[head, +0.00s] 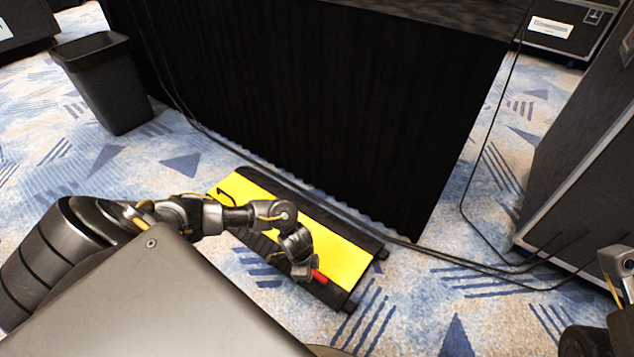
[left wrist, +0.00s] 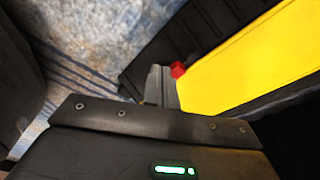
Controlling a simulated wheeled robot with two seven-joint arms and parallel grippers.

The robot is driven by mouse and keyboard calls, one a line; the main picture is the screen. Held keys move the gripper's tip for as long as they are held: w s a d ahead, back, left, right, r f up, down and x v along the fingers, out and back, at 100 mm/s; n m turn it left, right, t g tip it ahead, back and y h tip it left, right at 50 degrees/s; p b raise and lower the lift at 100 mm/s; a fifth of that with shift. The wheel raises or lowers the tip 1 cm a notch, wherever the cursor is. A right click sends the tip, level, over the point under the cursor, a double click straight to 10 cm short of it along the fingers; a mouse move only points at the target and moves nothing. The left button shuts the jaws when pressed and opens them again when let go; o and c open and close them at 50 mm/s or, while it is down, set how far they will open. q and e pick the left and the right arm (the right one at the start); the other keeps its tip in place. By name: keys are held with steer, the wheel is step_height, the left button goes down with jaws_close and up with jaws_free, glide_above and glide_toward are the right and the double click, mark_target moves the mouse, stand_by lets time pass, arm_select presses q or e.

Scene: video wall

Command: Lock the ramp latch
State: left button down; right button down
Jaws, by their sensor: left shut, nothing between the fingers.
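The ramp (head: 340,250) is a cable ramp with a yellow lid and black sloped sides. It lies on the carpet in front of the black-draped table. A small red latch (head: 319,276) shows at its near right side, and it also shows in the left wrist view (left wrist: 177,69). My left gripper (head: 304,273) is shut and empty, right beside the red latch. In the left wrist view its fingers (left wrist: 160,85) are just left of the latch; I cannot tell whether they touch it. Part of the ramp is hidden behind my left arm. My right gripper is not visible, only part of the right arm at the right edge.
Black cables (head: 440,247) run along the drape and across the carpet to the right. A black bin (head: 105,85) stands at the upper left. A dark case (head: 585,150) stands at the right, another (head: 565,28) at the back. The patterned carpet right of the ramp is mostly clear.

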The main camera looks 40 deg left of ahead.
arm_select(q)
steer(key=shift+f, duration=0.25)
stand_by(0.6)
steer(key=shift+f+b, duration=0.4)
steer(key=shift+f, duration=0.1)
steer(key=shift+f, duration=0.1)
steer(key=shift+w, duration=0.15)
